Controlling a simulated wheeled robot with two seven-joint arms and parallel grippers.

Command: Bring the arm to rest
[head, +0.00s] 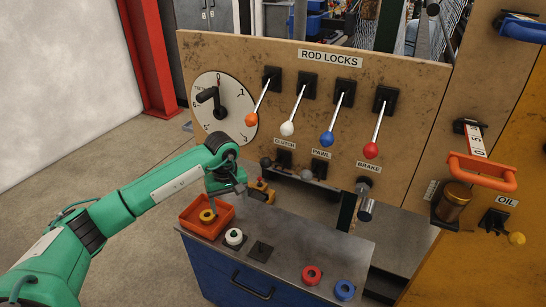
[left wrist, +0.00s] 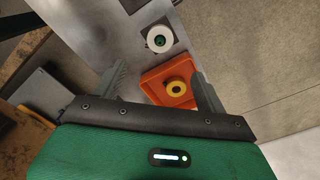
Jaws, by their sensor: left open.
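My left arm (head: 160,188) is green and reaches in from the left in the head view. Its gripper (head: 228,192) points down above the left end of the bench, near the orange tray (head: 187,225). In the left wrist view the open gripper (left wrist: 160,85) has its two fingers apart with nothing between them close by. Beyond the fingers, the orange tray (left wrist: 149,82) holds a yellow ring (left wrist: 178,88). A white ring (left wrist: 159,31) sits beside the tray. My right gripper is not in view.
The metal-topped blue bench (head: 290,247) also carries a red ring (head: 312,275) and a blue ring (head: 345,290). Behind stands the ROD LOCKS panel (head: 220,55) with several levers and a dial (head: 236,98). Open floor (head: 110,140) lies to the left.

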